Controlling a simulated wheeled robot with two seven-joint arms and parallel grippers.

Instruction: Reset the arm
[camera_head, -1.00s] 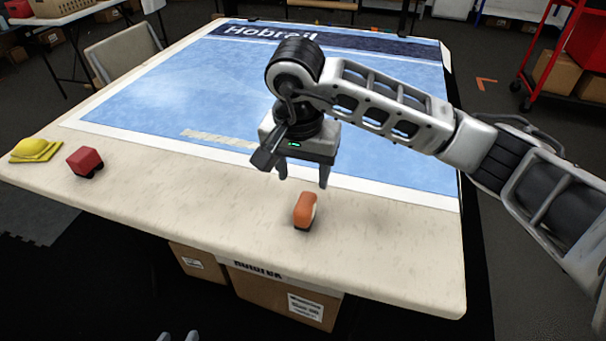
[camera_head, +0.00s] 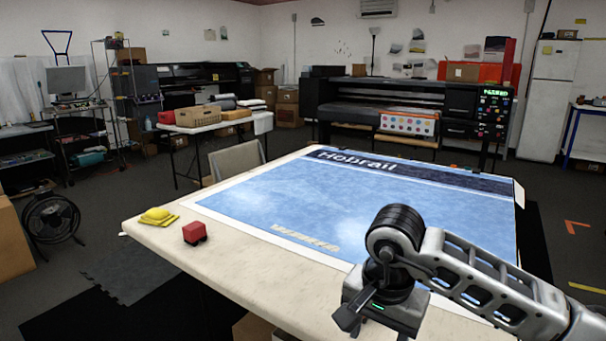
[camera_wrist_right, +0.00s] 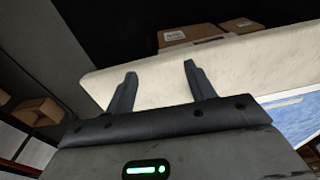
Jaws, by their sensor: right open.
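My right arm (camera_head: 470,285) comes in from the lower right of the head view, over the near right part of the table. Its gripper body is at the bottom edge there, with the fingers cut off. In the right wrist view my right gripper (camera_wrist_right: 159,68) is open, with nothing between its two fingers. The pale table edge (camera_wrist_right: 155,85) lies beyond the fingers. My left gripper is not in view.
The table (camera_head: 215,270) carries a large blue printed sheet (camera_head: 335,205). A red block (camera_head: 195,232) and a yellow stack (camera_head: 158,216) sit at its left end. A chair (camera_head: 237,160) stands behind. Wide printers (camera_head: 400,105) stand farther back.

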